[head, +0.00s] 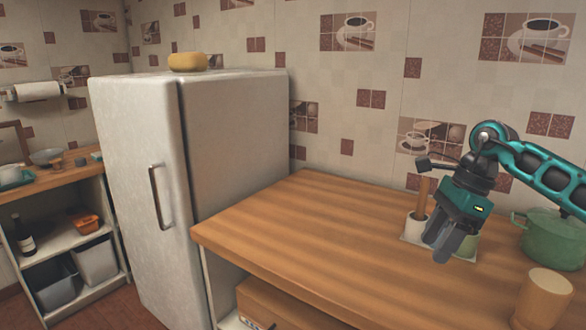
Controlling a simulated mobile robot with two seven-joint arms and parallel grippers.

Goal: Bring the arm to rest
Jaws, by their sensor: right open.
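My right arm comes in from the right edge in the head view, teal and black. My right gripper (441,243) points down over the wooden counter (330,235) at the right. It is open, and I see nothing held in it. My left gripper is not in view.
A green pot (553,240) and a wooden cup (541,299) stand at the counter's right. A white fridge (235,150) with a yellow object (187,62) on top stands left of the counter. The counter's left and middle are clear. A shelf unit (65,250) stands at far left.

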